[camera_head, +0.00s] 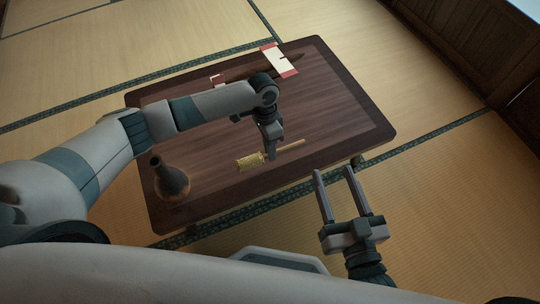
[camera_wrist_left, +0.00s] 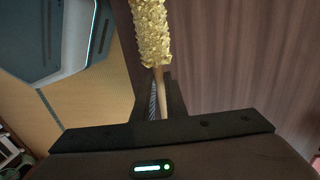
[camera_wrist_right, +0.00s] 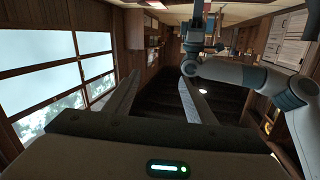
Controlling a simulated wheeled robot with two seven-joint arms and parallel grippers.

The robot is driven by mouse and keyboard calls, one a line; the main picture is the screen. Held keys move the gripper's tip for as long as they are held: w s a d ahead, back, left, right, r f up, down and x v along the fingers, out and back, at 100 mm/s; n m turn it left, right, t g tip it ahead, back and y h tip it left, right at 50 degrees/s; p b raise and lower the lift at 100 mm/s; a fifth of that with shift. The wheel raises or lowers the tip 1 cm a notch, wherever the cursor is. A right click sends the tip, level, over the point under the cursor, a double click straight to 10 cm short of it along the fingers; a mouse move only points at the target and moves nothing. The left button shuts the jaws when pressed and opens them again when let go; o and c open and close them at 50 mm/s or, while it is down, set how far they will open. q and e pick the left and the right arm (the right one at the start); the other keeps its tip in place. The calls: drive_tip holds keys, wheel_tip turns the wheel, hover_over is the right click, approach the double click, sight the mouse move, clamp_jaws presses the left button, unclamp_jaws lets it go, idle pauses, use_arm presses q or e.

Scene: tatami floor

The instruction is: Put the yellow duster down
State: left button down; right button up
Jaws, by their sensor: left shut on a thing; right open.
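The yellow duster (camera_head: 251,162) has a fluffy yellow head and a light wooden handle. It is over the front part of the dark wooden table (camera_head: 330,112). My left gripper (camera_head: 270,153) points down and is shut on its handle. In the left wrist view the duster's head (camera_wrist_left: 153,30) extends beyond the fingers, with the handle between them. I cannot tell whether the duster touches the table top. My right gripper (camera_head: 336,174) is open and empty, in front of the table's front right edge.
A dark brown vase (camera_head: 171,181) stands at the table's front left. A dark pointed object with red-and-white pieces (camera_head: 279,60) lies at the back, partly hidden by my left arm. The table's right side is clear. Tatami floor (camera_head: 450,190) surrounds the table.

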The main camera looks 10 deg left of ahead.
use_arm(q)
drive_tip(key=shift+f+b, duration=0.5)
drive_tip(key=shift+f, duration=1.4)
use_arm(e)
drive_tip(key=shift+s+a+r+t+y, duration=0.15)
drive_tip(key=shift+r+t, duration=0.3)
drive_tip(key=shift+r, duration=0.25)
drive_tip(key=shift+s+a+r+t+y, duration=0.1)
drive_tip(key=shift+r+t+y, duration=0.1)
drive_tip(key=shift+r+t, duration=0.4)
drive_tip(key=shift+s+a+r+t+y, duration=0.15)
drive_tip(key=shift+r+t, duration=0.1)
drive_tip(key=shift+r, duration=0.6)
use_arm(q)
drive_tip(key=shift+f, duration=0.2)
use_arm(e)
drive_tip(key=shift+w, duration=0.1)
use_arm(q)
drive_tip(key=c, duration=1.8)
unclamp_jaws()
drive_tip(key=shift+r, duration=0.2)
